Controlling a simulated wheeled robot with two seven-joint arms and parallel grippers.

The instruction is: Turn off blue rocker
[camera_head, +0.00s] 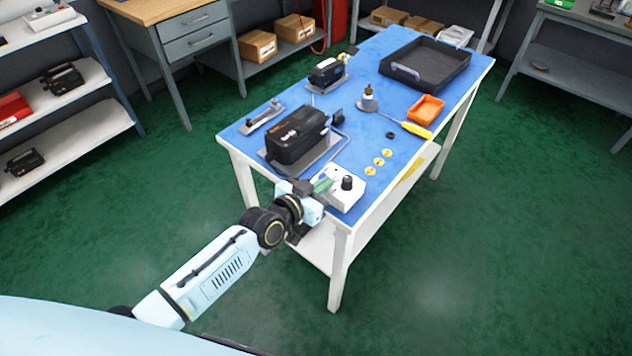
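A white control box (345,201) with a black knob (347,183) sits at the near corner of the blue-topped table (360,116). A small green part (322,185) shows at the box's left side, close to my gripper. I cannot make out a blue rocker; my gripper covers part of the box's left side. My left gripper (314,194) is at the left edge of the box, over the table's near edge. Whether it touches the box, and whether its fingers are open or shut, cannot be told. My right gripper is not in view.
A large black device (296,137) on a grey plate stands just behind the box. Several yellow discs (379,161) lie to the right. Farther back are an orange tray (426,108), a yellow-handled screwdriver (416,130) and a black tray (428,62). Green floor around the table is clear.

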